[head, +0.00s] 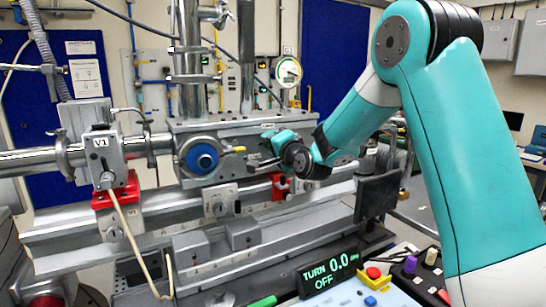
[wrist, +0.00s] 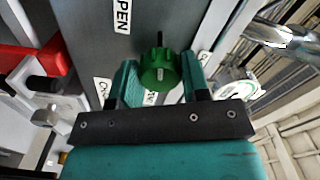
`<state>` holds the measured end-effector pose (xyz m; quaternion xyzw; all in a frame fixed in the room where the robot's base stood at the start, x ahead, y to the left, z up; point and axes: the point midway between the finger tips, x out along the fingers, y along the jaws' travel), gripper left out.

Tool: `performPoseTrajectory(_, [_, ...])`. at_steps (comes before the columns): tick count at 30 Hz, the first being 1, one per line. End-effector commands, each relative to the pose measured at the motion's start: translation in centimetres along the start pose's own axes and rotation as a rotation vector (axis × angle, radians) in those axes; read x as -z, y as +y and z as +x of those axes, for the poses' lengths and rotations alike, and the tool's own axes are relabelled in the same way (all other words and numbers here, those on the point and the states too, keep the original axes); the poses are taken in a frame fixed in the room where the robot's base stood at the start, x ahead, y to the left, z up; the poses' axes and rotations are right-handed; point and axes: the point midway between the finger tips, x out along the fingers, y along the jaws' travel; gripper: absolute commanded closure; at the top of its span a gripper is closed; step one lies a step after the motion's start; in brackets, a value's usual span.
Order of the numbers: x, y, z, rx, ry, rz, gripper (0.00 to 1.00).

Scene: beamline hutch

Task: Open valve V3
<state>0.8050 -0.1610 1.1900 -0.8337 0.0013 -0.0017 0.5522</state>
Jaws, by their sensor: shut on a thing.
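My gripper (wrist: 160,78) is shut on a round green knob (wrist: 159,62), with one finger on each side of it in the wrist view. The knob has a ribbed rim and a short pale mark on its face. It sits on a grey panel (wrist: 97,28) with a label reading "PEN", its first letter cut off, and another label partly hidden by a finger. No V3 tag is readable. In the head view my gripper (head: 263,162) reaches the front of the grey beamline box, and the knob is hidden there.
A display (head: 330,272) reads "TURN 0.0 OFF". A V1 block (head: 101,146) stands further left. Red clamps and rails lie below. A round gauge (head: 288,71) stands behind.

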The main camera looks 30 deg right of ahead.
Motion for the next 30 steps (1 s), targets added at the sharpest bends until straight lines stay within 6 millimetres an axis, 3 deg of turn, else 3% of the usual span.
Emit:
performPoseTrajectory(12, [-0.19,0.46,-0.04,-0.003,-0.002,-0.264,0.81])
performPoseTrajectory(30, [-0.08,0.30,-0.03,-0.006,-0.004,-0.336,0.81])
